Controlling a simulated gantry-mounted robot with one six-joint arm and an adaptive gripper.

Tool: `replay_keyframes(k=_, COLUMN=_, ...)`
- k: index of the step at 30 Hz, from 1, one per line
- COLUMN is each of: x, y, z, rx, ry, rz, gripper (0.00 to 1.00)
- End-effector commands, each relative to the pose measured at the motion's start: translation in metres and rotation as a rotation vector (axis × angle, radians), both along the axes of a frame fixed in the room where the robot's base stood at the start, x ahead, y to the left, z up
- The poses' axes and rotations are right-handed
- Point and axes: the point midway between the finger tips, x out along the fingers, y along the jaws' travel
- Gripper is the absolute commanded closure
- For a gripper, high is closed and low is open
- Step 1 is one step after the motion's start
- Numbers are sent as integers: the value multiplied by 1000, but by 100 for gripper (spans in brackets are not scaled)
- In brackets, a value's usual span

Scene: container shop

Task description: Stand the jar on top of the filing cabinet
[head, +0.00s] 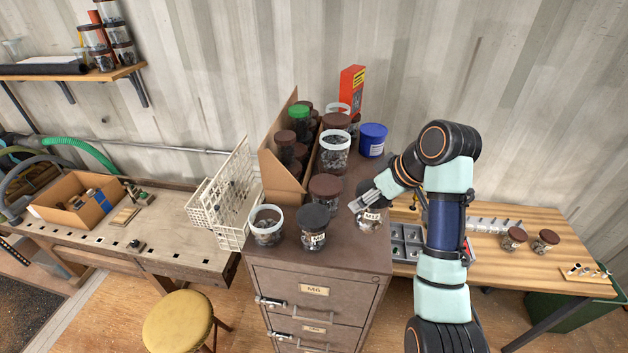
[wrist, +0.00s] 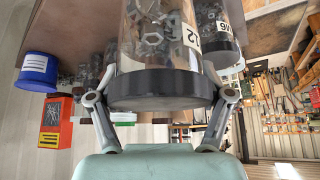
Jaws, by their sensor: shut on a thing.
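My gripper (head: 366,200) is shut on a clear jar (head: 368,220) of metal hardware with a white label. In the wrist view the jar (wrist: 160,45) is close up, its black lid (wrist: 160,88) between the fingers (wrist: 160,97), its label partly showing "12". The brown filing cabinet (head: 318,283) stands at the centre of the head view. The held jar is at the right part of its top, looking roughly upright. I cannot tell whether its base touches the top.
Other jars crowd the cabinet top: a black-lidded one (head: 313,230), a brown-lidded one (head: 325,192), a white-rimmed one (head: 266,227). A blue tub (head: 373,140) and cardboard box (head: 272,160) are behind. A wooden bench (head: 560,268) with a grey tray (head: 405,240) is right.

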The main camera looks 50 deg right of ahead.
Motion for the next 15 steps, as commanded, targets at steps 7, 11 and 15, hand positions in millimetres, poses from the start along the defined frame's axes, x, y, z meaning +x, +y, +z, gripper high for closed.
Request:
replay_keyframes(k=7, x=0, y=0, z=-19, rx=-1, ry=-1, rz=-1, gripper=91)
replay_keyframes(k=11, x=0, y=0, z=-42, rx=-1, ry=-1, rz=-1, gripper=91)
replay_keyframes(k=15, x=0, y=0, z=-41, rx=-2, ry=-2, rz=0, gripper=91)
